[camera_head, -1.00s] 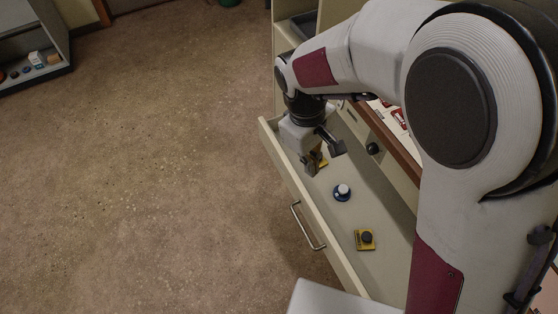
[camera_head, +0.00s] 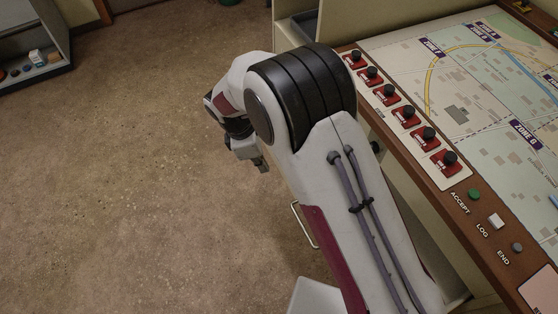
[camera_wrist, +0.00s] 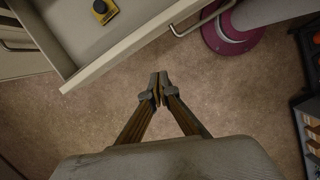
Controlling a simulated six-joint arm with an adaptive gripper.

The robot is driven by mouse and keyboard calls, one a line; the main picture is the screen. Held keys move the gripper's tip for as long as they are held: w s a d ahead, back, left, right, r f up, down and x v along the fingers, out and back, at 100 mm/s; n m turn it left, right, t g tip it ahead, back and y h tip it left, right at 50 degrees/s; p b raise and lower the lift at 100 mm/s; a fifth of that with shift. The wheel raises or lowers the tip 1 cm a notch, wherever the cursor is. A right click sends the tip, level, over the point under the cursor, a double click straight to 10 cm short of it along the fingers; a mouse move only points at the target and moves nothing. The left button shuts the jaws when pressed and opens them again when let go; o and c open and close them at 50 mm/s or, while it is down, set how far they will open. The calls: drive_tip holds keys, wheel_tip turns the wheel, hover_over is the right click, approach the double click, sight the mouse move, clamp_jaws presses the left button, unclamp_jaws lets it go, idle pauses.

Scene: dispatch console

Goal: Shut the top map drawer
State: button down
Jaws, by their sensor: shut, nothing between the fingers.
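The top map drawer (camera_wrist: 95,78) is pulled out from the console. In the wrist view its front panel runs across the upper left, with a metal handle (camera_wrist: 203,18) on its face. In the head view my arm hides most of the drawer, but the handle (camera_head: 304,226) shows beside my arm. My gripper (camera_head: 262,166) is outside the drawer, on the front side, apart from the panel. In the wrist view my gripper (camera_wrist: 159,78) has its fingertips together, empty, over the bare floor. A yellow item with a dark knob (camera_wrist: 103,10) lies in the drawer.
The console top has a map (camera_head: 465,75), a row of red switches (camera_head: 405,115) and several buttons along its wooden edge. A shelf unit (camera_head: 35,45) stands at the far left. Another shelf with orange items (camera_wrist: 310,110) is at the wrist view's right.

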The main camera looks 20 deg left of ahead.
drive_tip(key=shift+w+a+r+n+t+y, duration=0.2)
drive_tip(key=shift+w+a+r+n, duration=0.15)
drive_tip(key=shift+w+a+n, duration=0.5)
drive_tip(key=shift+w+a+r+n+t+y, duration=0.15)
drive_tip(key=shift+w+a+r+n, duration=0.3)
drive_tip(key=shift+n, duration=0.7)
drive_tip(key=shift+w+d+f, duration=0.1)
drive_tip(key=shift+d+f, duration=0.1)
drive_tip(key=w+d+f, duration=0.2)
drive_tip(key=f, duration=0.2)
drive_tip(key=w+d+f, duration=0.2)
drive_tip(key=f, duration=0.3)
drive_tip(key=shift+w+d+f, duration=0.25)
drive_tip(key=shift+w, duration=0.05)
